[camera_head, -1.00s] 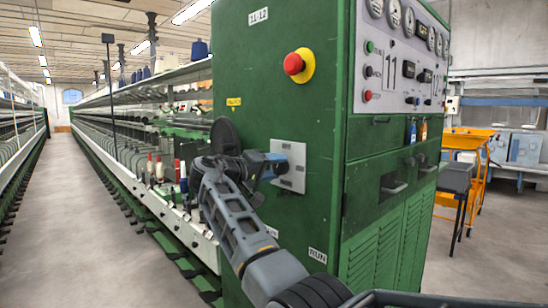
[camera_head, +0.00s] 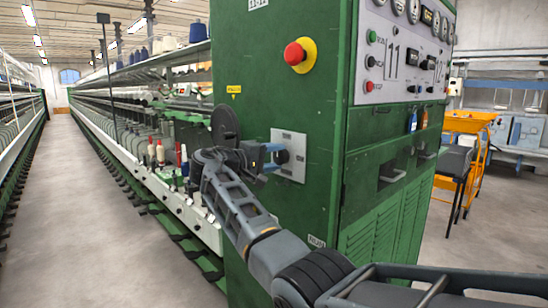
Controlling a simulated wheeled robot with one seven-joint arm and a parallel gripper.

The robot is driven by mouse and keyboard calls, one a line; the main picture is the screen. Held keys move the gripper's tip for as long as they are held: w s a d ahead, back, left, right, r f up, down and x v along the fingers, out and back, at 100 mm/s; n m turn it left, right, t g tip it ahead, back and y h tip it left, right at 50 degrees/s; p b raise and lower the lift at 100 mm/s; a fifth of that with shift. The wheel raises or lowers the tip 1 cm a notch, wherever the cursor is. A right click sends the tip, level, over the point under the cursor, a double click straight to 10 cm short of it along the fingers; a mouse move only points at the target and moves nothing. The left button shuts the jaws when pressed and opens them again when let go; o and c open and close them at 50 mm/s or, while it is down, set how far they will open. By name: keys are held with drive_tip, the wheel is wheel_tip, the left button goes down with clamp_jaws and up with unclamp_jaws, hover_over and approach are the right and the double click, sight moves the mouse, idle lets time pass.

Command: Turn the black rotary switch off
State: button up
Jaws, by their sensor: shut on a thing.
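The black rotary switch (camera_head: 283,156) sits on a pale square plate (camera_head: 297,164) on the green cabinet's side face. My gripper (camera_head: 274,157) is at the plate, shut on the switch knob. My wrist and the gripper hide most of the knob's left side, so its exact pointer angle is too small to tell. Labels on the plate above and below the knob are too blurred to read.
A red emergency button (camera_head: 295,54) on a yellow base is above the plate. The green cabinet (camera_head: 300,110) has dials and buttons on its right face. Bobbins (camera_head: 160,152) stand left of my wrist. The grey aisle floor (camera_head: 95,220) is clear.

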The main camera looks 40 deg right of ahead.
drive_tip(key=shift+w+a, duration=0.1)
drive_tip(key=o, duration=1)
drive_tip(key=shift+a+r+b, duration=0.15)
drive_tip(key=shift+a+b, duration=0.25)
drive_tip(key=shift+a, duration=1.55)
drive_tip(key=shift+a+r+b, duration=0.1)
drive_tip(key=shift+a+b, duration=0.25)
drive_tip(key=shift+a, duration=1.55)
